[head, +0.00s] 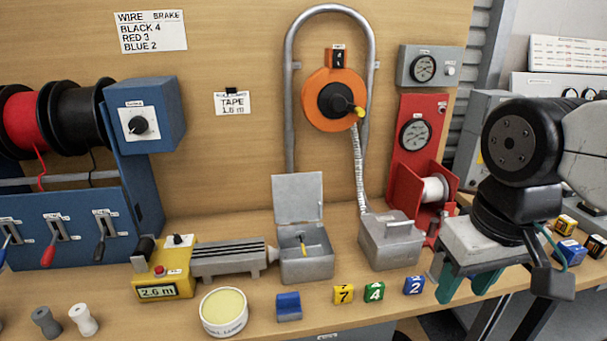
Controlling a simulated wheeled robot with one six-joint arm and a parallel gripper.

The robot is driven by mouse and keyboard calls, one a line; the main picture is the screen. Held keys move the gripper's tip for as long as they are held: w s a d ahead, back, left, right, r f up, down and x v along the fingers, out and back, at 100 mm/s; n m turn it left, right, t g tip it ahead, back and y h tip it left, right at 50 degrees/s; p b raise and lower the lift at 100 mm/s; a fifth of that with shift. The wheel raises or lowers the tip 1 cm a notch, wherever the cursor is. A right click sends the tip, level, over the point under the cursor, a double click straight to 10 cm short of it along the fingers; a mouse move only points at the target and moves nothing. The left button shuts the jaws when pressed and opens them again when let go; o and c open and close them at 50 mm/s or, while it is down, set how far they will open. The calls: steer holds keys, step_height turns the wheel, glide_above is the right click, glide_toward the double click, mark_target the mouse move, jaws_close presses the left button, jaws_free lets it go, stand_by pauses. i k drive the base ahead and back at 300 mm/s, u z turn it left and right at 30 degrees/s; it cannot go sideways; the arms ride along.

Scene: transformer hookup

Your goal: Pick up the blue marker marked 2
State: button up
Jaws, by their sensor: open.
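The blue marker marked 2 (413,286) is a small cube near the front edge of the bench. It stands just right of a green marker marked 4 (374,292) and a yellow marker marked 7 (343,294). My gripper (464,284) has green fingers that point down and stand apart, with nothing seen between them. It is just right of the blue marker in the picture and looks apart from it. How high the fingertips are above the bench is hard to tell.
A grey metal box (391,240) stands behind the markers, and an open-lidded box (306,266) stands to its left. A blue block (288,307) and a round tin (224,313) sit left of the markers. More small cubes, one blue (570,252), lie at the far right.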

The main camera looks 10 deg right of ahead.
mark_target(414, 286)
steer(key=z, duration=2.4)
steer(key=k, duration=1.55)
steer(key=u, duration=1.1)
steer(key=i, duration=0.5)
steer(key=u, duration=0.1)
